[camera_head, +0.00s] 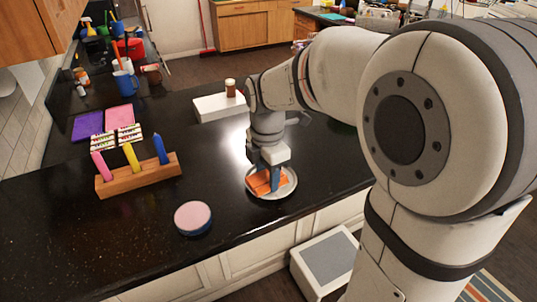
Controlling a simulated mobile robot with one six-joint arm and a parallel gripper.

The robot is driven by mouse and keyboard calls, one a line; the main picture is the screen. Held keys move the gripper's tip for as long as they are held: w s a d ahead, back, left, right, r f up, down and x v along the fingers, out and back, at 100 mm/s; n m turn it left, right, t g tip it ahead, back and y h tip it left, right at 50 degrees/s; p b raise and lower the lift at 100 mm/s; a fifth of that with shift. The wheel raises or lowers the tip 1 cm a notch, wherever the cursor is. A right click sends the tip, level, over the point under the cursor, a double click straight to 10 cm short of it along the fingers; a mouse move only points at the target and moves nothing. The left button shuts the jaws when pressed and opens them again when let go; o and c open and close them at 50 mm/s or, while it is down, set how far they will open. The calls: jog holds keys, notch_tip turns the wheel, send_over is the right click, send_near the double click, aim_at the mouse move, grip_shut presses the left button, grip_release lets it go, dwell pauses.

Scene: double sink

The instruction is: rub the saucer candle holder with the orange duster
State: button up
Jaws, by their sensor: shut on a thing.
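The saucer candle holder (289,188) is a round, pale dish on the black counter, near its front edge. The orange duster (260,184) lies over the middle and left of the dish. My gripper (267,178) points down over the dish and is shut on the orange duster. The duster appears to touch the inside of the dish. The fingers hide part of the duster and the dish's middle, so I cannot tell whether a candle stands there.
A pink-topped round tin (193,218) stands left of the dish. A wooden rack (138,175) with pink, yellow and blue pieces stands farther left. A white box (219,107) with a small brown jar (231,88) is behind. Dark counter between them is clear.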

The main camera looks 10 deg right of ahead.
jog(key=shift+r+p, duration=1.15)
jog(key=shift+r, duration=0.75)
